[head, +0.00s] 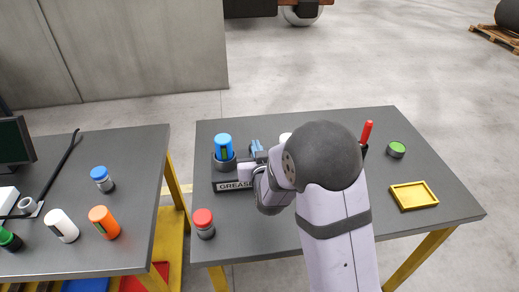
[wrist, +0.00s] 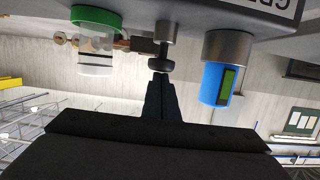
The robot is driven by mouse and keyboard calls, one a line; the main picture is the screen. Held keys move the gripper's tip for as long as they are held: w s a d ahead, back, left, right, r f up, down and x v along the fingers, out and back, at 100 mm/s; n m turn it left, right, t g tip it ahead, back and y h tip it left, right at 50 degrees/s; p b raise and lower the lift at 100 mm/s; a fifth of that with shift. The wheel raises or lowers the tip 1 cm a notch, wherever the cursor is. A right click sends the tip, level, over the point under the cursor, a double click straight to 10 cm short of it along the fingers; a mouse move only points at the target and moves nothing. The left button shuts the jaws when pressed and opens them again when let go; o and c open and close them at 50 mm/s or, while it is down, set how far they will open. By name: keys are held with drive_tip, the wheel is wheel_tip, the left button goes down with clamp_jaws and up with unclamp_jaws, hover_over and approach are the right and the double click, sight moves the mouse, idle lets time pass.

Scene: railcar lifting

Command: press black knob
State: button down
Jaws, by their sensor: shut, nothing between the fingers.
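The black knob (wrist: 161,65) is a small dark disc on a short grey stem in the wrist view, which is upside down. My gripper (wrist: 160,80) is shut, with its narrow fingertips right at the knob. I cannot tell whether they touch it. The knob cannot be made out there. The blue can also shows in the wrist view (wrist: 213,84), seated in a grey holder (wrist: 228,45).
A clear jar with a green rim (wrist: 97,45) is on the knob's other side in the wrist view. A red-capped jar (head: 204,224) stands at the table's front left. A red-handled tool (head: 366,132), a green-topped jar (head: 396,149) and a yellow tray (head: 413,195) lie right of my arm.

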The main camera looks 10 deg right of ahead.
drive_tip(key=s+r+b, duration=0.3)
drive_tip(key=s+r, duration=0.2)
drive_tip(key=s, duration=0.2)
drive_tip(key=shift+s+d, duration=0.15)
drive_tip(key=shift+s, duration=0.15)
drive_tip(key=shift+b, duration=0.8)
drive_tip(key=b+v, duration=0.2)
drive_tip(key=b, duration=0.3)
drive_tip(key=shift+s+r, duration=0.1)
drive_tip(key=shift+r, duration=0.05)
idle(0.4)
